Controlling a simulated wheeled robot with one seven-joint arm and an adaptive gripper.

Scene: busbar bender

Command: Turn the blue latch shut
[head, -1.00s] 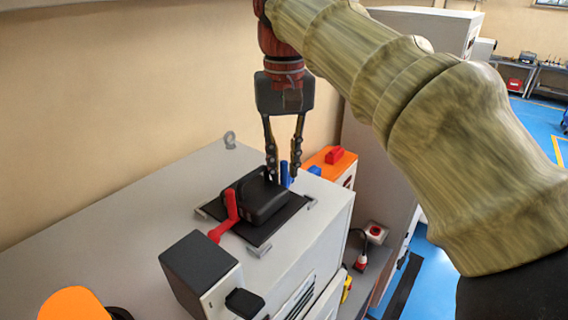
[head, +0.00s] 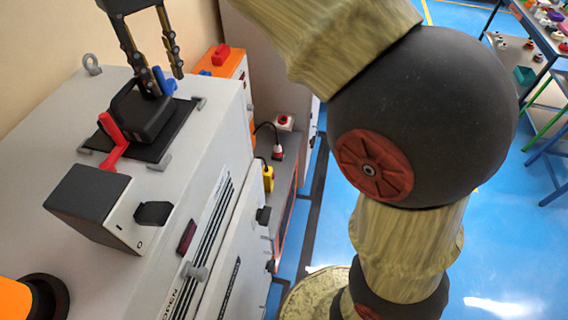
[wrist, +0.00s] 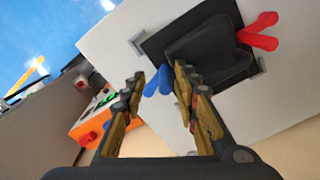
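The blue latch (head: 163,83) is at the far right side of a black housing (head: 140,112) on top of the grey machine. My gripper (head: 168,84) is above it, fingers pointing down and spread apart. In the wrist view the blue latch (wrist: 158,81) shows in the gap between the fingertips (wrist: 159,74), with its lower part seen past them. I cannot tell whether either finger touches it. A red latch (head: 111,137) stands at the near left side of the housing, and it shows in the wrist view too (wrist: 260,32).
A dark switch box (head: 95,200) stands at the machine's near edge. A metal ring (head: 92,63) stands at the back. An orange unit (head: 225,65) with a red part is beyond the machine. The left top of the machine is clear.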

